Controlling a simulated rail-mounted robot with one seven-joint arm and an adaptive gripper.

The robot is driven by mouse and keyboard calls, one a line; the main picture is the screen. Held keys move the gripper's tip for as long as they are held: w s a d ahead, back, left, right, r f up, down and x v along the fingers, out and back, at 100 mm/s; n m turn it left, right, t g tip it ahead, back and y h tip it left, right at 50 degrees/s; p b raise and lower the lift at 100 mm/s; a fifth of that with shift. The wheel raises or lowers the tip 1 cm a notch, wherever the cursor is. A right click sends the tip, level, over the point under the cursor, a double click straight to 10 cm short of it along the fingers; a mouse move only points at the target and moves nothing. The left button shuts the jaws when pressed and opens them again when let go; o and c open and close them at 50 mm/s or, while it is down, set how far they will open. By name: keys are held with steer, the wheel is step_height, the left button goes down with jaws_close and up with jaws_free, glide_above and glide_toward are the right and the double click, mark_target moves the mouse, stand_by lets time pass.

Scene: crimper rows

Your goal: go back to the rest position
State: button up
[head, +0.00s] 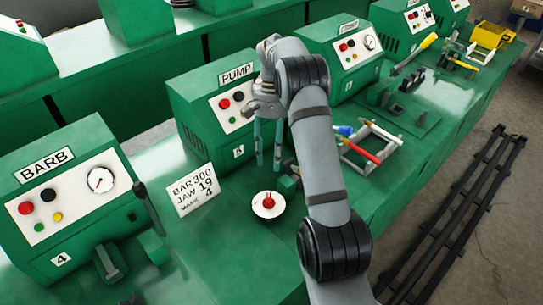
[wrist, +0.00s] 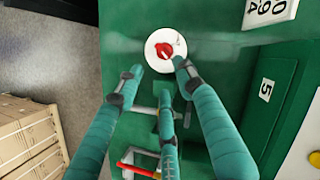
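My gripper (head: 268,160) hangs with its teal fingers pointing down, in front of the PUMP machine (head: 232,103) and above the green bench. In the wrist view my gripper (wrist: 158,80) has its fingers spread apart, with nothing held between them. A small white round dish (head: 256,211) with a red piece (head: 268,202) on it stands on the bench, nearer the camera than the fingers. The dish (wrist: 153,40) and red piece (wrist: 164,50) also show beyond the fingertips in the wrist view. The joint angles of any rest position are not shown.
A card (head: 192,189) reading BAR 300, JAW 19 stands left of the dish. The BARB machine (head: 65,200) with a dark lever is at left. A rack (head: 362,150) with red and blue handled tools stands right of my arm. A dark rail (head: 458,215) runs along the floor.

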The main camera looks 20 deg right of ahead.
mark_target(270, 197)
stand_by(0.4)
steer(key=x, duration=1.2)
steer(key=shift+w, duration=0.1)
